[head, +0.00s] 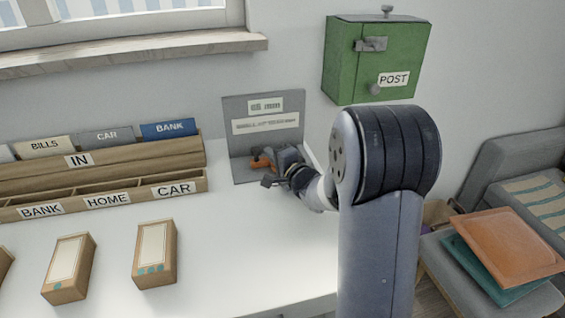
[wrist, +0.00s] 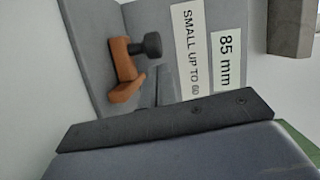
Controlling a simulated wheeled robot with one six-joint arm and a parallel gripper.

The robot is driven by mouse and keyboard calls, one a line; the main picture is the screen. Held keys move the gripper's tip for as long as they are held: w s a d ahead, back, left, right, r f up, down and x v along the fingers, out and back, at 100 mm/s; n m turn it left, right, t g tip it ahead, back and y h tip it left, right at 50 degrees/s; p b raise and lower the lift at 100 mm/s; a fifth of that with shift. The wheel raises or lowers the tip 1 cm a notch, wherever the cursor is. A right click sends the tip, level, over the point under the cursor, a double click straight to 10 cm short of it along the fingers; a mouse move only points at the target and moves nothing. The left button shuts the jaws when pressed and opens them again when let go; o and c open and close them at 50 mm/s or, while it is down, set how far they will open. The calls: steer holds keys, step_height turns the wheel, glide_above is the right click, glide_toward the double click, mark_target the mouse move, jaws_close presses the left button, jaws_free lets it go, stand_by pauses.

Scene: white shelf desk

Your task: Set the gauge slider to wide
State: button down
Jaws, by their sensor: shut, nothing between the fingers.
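The grey gauge stand (head: 235,112) stands on the white desk against the wall. Its back plate carries two labels; in the wrist view the gauge (wrist: 175,25) reads "85 mm" and "SMALL UP TO 60". The orange slider (head: 259,163) sits low on the gauge. In the wrist view the orange slider (wrist: 124,68) has a black knob (wrist: 152,45). My gripper (head: 268,177) is shut and empty, close beside the slider at the gauge's foot. In the wrist view my gripper (wrist: 160,92) partly covers the gauge; whether it touches the slider cannot be told.
A wooden letter rack (head: 110,170) with labelled slots stands left of the gauge. A green POST box (head: 345,60) hangs on the wall at upper right. A chair with cushions (head: 510,250) stands right.

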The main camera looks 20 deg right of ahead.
steer(key=shift+w+a, duration=0.15)
steer(key=shift+a, duration=0.1)
steer(key=shift+w+a, duration=0.1)
steer(key=shift+a, duration=0.75)
